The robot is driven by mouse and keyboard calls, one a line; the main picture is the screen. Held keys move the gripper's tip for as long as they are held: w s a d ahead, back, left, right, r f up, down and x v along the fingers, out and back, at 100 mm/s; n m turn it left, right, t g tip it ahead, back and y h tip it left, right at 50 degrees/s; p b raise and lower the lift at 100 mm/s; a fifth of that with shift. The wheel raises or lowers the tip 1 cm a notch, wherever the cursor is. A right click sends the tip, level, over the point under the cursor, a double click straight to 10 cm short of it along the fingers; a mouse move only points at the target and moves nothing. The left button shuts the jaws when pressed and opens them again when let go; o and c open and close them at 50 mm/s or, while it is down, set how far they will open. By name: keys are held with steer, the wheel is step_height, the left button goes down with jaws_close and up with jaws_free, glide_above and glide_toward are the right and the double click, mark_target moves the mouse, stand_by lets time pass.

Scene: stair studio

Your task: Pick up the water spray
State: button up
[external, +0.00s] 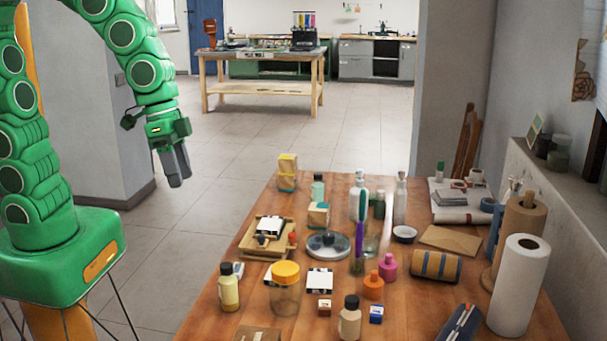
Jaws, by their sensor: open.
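Several bottles stand upright toward the back middle of the wooden table (205,325). I cannot tell for certain which one is the water spray. One candidate is a whitish bottle with a pale top (359,178); another is a slim, pale bottle (400,200) to its right. A teal bottle (318,187) stands to the left of them. The lower part of the whitish bottle is partly hidden by things in front. My gripper (180,182) is open and empty, pointing down, in the air left of the table and well apart from the bottles.
A yellow-lidded jar (286,292), a cream bottle (229,290), a wooden tray (250,243) and a round dish (328,246) crowd the table's near and left parts. A paper towel roll (518,285) stands at right. The air above the table's left edge is clear.

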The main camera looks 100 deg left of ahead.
mark_target(358, 176)
steer(key=w+a+f+n+t+y, duration=0.1)
steer(key=w+a+f+t, duration=0.1)
steer(key=w+a, duration=0.45)
steer(key=w+a+f+n+t+y, duration=0.1)
steer(key=w+a+f+t, duration=0.15)
steer(key=w, duration=0.75)
steer(key=w+a+f+n+t+y, duration=0.1)
steer(key=w+a+f, duration=0.1)
steer(key=w+a, duration=0.45)
steer(key=shift+w+a+f+n+t+y, duration=0.6)
steer(key=shift+w+a+f+y, duration=1.05)
steer(key=shift+a, duration=3.1)
steer(key=shift+w+a+f+n+t+y, duration=0.15)
steer(key=shift+w+a+f+n+y, duration=0.9)
steer(key=shift+w+a+f, duration=2.5)
steer(key=shift+w+a+f+n+t+y, duration=0.2)
steer(key=shift+w+a+n+t+y, duration=0.75)
steer(key=shift+a, duration=5.05)
steer(key=shift+w+m+g+y, duration=0.2)
steer(key=shift+m+g+y, duration=0.1)
steer(key=shift+g+y, duration=0.2)
jaws_close()
